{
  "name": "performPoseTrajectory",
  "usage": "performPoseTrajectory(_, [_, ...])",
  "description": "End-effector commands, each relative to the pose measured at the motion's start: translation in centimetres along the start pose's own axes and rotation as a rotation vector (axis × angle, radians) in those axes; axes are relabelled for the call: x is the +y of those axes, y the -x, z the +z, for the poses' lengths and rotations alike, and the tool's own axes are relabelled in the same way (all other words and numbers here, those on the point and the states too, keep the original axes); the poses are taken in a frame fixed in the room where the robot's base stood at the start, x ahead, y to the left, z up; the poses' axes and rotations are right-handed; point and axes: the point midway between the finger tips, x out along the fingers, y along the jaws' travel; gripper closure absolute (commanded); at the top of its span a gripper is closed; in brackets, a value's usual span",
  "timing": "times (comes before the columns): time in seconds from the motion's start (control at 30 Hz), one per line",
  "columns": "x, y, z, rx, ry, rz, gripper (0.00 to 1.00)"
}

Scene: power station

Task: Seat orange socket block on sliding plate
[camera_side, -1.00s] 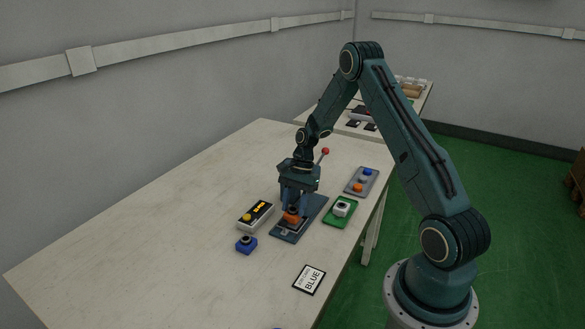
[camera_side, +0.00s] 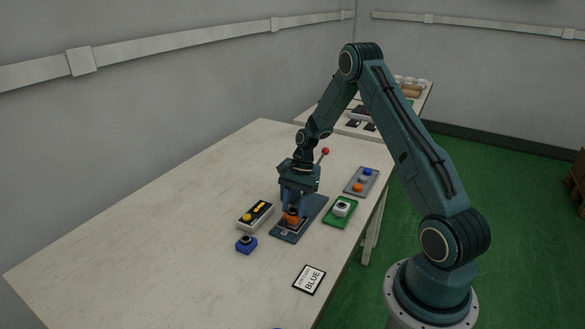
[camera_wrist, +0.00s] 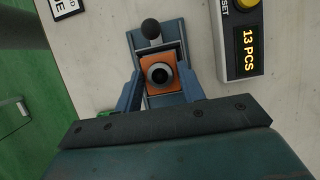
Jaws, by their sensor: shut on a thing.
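The orange socket block (camera_side: 291,217), with a dark round socket on top, is at the near end of the blue-grey sliding plate fixture (camera_side: 312,212). In the wrist view the orange block (camera_wrist: 148,82) lies between my gripper's two blue fingers, over the plate (camera_wrist: 176,38). My gripper (camera_side: 294,209) points down and is shut on the block; it also shows in the wrist view (camera_wrist: 160,90). The block looks upright and at plate level. Its underside is hidden, so I cannot tell whether it is fully seated.
A counter box (camera_side: 256,216) reading 13 PCS stands left of the fixture. A blue block (camera_side: 246,245) lies in front of it. A green tray (camera_side: 341,212) holds a white block. A grey tray (camera_side: 361,182) stands behind. A BLUE card (camera_side: 309,280) lies nearer. The left tabletop is clear.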

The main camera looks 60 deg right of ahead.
Motion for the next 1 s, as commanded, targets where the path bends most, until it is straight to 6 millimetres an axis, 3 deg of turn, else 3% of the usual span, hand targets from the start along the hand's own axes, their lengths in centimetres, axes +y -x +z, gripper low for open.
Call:
performPoseTrajectory(0.63, [-0.01, -0.87, -0.35, 0.0, 0.001, 0.0, 0.84])
performPoseTrajectory(0.67, [-0.02, -0.86, -0.36, 0.0, 0.001, 0.0, 0.57])
performPoseTrajectory(0.77, [-0.02, -0.84, -0.35, 0.0, 0.001, 0.0, 0.37])
performPoseTrajectory(1.0, [-0.01, -0.84, -0.35, 0.0, 0.0, 0.0, 0.35])
